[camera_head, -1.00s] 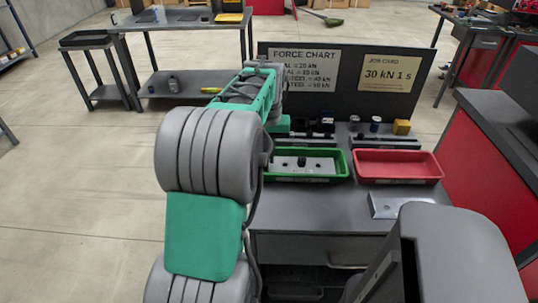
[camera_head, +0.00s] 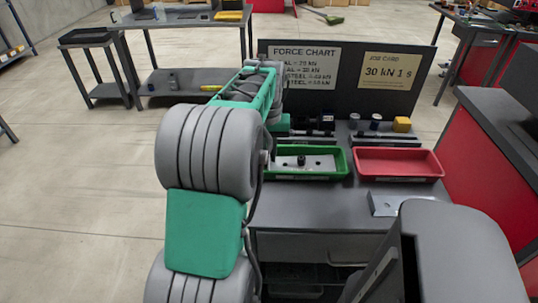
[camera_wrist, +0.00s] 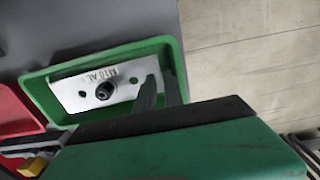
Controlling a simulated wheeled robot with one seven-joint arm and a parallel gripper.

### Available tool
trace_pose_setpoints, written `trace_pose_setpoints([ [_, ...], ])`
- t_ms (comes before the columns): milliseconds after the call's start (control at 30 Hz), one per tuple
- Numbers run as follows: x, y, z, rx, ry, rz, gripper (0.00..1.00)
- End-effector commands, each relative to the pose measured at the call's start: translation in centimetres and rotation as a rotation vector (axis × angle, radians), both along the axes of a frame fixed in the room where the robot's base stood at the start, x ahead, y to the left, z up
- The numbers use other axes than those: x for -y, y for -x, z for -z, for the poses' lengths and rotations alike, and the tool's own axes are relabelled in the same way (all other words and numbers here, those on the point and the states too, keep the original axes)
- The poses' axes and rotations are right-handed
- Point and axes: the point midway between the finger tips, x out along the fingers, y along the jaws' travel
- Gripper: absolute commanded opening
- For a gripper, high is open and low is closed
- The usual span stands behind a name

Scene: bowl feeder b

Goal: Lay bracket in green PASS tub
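The green tub (camera_head: 345,176) stands on the grey bench, left of the red tub. It fills the middle of the wrist view (camera_wrist: 174,50). The bracket (camera_wrist: 66,95), a pale flat plate marked "M10 AL" with holes and a dark round boss, lies inside the green tub. It shows there in the head view too (camera_head: 320,162). My gripper (camera_wrist: 158,80) has its two fingers pointing down into the tub at the bracket's one end, with a gap between the tips. It looks open. My arm hides the gripper in the head view.
The red tub (camera_head: 398,175) stands right of the green one and looks empty. Behind them are small cylinders and a yellow block (camera_head: 402,124), then an upright board with a force chart and a job card (camera_head: 388,74). A pale metal plate (camera_head: 385,204) lies at the front right.

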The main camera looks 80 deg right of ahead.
Motion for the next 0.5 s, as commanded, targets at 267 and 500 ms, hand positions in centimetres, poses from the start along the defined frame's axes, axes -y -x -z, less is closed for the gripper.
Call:
trace_pose_setpoints([
  [267, 0.1, -0.1, -7.2, 0.0, 0.005, 0.001, 0.12],
  [500, 0.1, -0.1, -11.8, -0.001, 0.001, 0.0, 0.12],
])
